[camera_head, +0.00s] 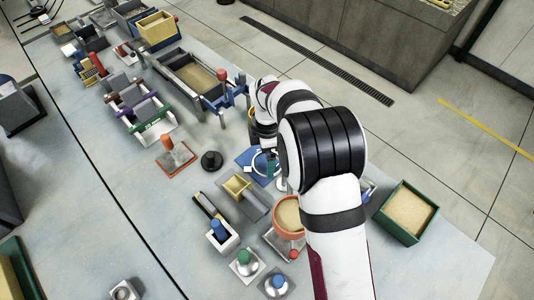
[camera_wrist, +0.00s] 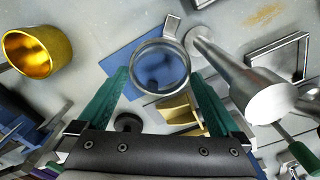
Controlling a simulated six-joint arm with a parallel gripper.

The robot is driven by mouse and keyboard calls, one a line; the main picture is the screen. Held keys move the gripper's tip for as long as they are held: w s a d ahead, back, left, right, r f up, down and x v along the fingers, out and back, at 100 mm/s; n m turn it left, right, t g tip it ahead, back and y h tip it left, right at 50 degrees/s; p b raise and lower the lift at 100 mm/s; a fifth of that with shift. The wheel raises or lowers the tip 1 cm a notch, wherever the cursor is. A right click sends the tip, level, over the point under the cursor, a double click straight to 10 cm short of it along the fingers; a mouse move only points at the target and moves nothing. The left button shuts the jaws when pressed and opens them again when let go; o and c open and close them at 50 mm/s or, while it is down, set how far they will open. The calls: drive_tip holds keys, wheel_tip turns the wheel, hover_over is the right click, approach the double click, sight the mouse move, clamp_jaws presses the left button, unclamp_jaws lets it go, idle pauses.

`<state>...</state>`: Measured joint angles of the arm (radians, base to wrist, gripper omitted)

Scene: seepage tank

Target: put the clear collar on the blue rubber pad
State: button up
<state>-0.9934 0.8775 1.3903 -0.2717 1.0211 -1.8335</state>
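The clear collar (camera_wrist: 184,83) is a see-through ring between the two green fingers of my gripper (camera_wrist: 159,75) in the wrist view. The fingers meet its left and right sides, and my gripper appears shut on it. The blue rubber pad (camera_wrist: 117,65) lies behind the collar, which overlaps most of it in this view; a dark patch shows on the pad through the ring. In the head view the pad (camera_head: 243,157) shows beside my gripper (camera_head: 264,164), partly hidden by my arm. How high the collar is above the pad I cannot tell.
A black round knob (camera_head: 211,160) and a red plate with a post (camera_head: 174,155) stand left of the pad. A tan angled holder (camera_head: 238,187) is close in front. In the wrist view a metal cylinder (camera_wrist: 235,80) stands close right and a brass cup (camera_wrist: 32,52) left.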

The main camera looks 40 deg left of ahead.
wheel_tip(320, 180, up, 12)
drive_tip(key=w+d+r+m, duration=0.1)
drive_tip(key=d+r+m, duration=0.3)
drive_tip(key=d+m, duration=0.55)
drive_tip(key=w+d+r+m, duration=0.1)
drive_tip(key=d+r+m, duration=0.4)
drive_tip(key=d, duration=0.7)
drive_tip(key=s+d+f+m+y, duration=0.1)
drive_tip(key=s+d+f+m, duration=0.1)
drive_tip(key=s+d+m, duration=0.5)
drive_tip(key=s+d+f+m, duration=0.2)
drive_tip(key=s+d+m, duration=0.6)
drive_tip(key=m, duration=0.5)
drive_tip(key=shift+s+d+y, duration=0.3)
drive_tip(key=shift+d+y, duration=0.05)
drive_tip(key=shift+y, duration=0.05)
